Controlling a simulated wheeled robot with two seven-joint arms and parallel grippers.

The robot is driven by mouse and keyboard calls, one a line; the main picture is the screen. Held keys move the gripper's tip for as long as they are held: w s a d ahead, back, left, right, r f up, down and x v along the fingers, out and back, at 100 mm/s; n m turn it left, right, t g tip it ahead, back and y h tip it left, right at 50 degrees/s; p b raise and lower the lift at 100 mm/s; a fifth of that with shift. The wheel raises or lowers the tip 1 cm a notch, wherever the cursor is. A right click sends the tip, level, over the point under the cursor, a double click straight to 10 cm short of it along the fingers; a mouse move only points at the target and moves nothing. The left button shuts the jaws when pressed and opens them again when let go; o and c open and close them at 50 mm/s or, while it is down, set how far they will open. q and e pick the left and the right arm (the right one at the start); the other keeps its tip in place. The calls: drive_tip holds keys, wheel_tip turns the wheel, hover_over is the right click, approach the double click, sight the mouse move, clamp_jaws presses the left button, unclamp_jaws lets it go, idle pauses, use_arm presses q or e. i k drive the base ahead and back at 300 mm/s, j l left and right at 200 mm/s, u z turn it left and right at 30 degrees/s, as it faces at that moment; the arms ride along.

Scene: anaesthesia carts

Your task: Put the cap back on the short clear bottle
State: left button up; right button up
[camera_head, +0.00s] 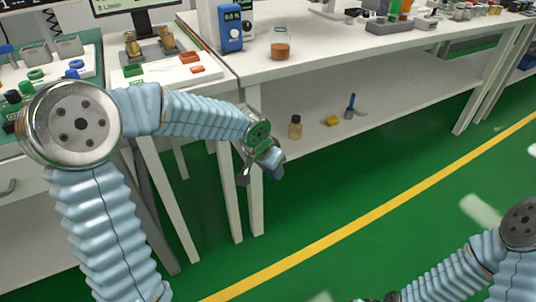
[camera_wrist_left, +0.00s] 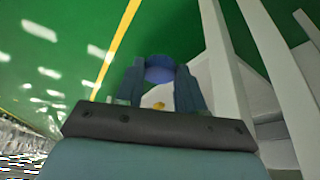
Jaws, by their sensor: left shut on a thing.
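A short clear bottle (camera_head: 281,46) with orange-brown contents stands upright on the white bench top, and I see no cap on it. My left gripper (camera_head: 268,165) hangs in front of the bench, lower than its top and apart from the bottle. In the left wrist view its two fingers (camera_wrist_left: 160,85) are shut on a round blue thing (camera_wrist_left: 160,66), which looks like a cap. The fingers hide part of it. My right arm shows at the lower right of the head view; its fingers are out of frame.
The lower shelf holds an amber bottle with a dark top (camera_head: 295,128), a yellow block (camera_head: 332,120) and a blue-handled tool (camera_head: 350,107). A blue device (camera_head: 230,28) stands left of the clear bottle. Bench legs are near my left gripper. The green floor is open.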

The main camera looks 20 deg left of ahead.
sight(280, 41)
drive_tip(key=i+l, duration=1.1)
drive_tip(key=u, duration=1.65)
